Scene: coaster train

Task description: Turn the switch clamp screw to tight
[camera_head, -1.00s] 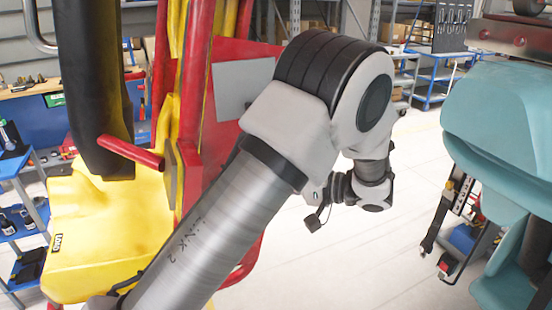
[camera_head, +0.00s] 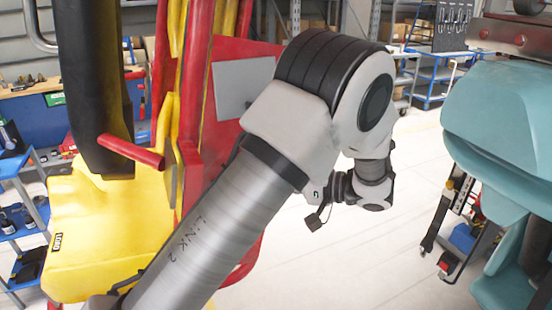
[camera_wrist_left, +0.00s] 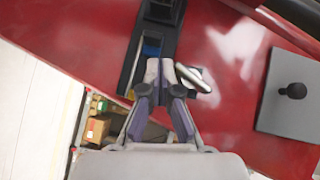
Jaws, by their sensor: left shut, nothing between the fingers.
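In the left wrist view my left gripper (camera_wrist_left: 160,68) is shut and empty, its fingertips together at a dark switch housing (camera_wrist_left: 157,14) on a red panel. A slot with a blue part (camera_wrist_left: 151,46) shows just behind the tips. A pale metallic piece (camera_wrist_left: 194,78), perhaps the clamp screw's handle, sticks out just right of the fingers; I cannot tell whether they touch it. No tight mark is readable. In the head view my left arm fills the middle and its gripper is hidden. My right gripper is not in view.
A grey plate with a black knob (camera_wrist_left: 292,91) is on the red panel, right of my gripper. In the head view a yellow seat (camera_head: 100,225) and red and yellow frame stand at left, and a teal seat body (camera_head: 505,130) at right. Open floor (camera_head: 370,250) lies between.

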